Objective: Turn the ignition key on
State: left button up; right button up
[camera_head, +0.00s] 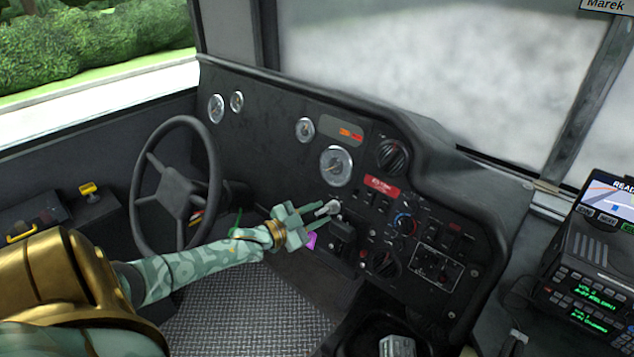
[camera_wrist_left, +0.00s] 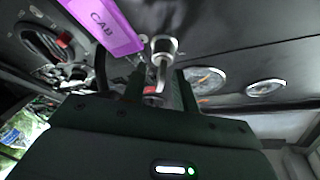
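The ignition key (camera_head: 328,208) is a small silver piece at the dashboard's lower middle, right at the fingertips of my left gripper (camera_head: 318,216). In the left wrist view the silver key (camera_wrist_left: 163,50) stands between the two dark fingers (camera_wrist_left: 161,88), with a finger to either side. The fingers look apart, and I see no clear contact with the key. A purple tag (camera_head: 312,240) hangs just below the fingers; in the left wrist view the tag (camera_wrist_left: 105,22) reads "CAB". My right gripper is not in view.
A keypad unit with a screen (camera_head: 590,275) is at the far right. The metal floor (camera_head: 235,310) is open below.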

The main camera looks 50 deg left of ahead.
pick_arm(q)
jog(key=shift+r, duration=0.1)
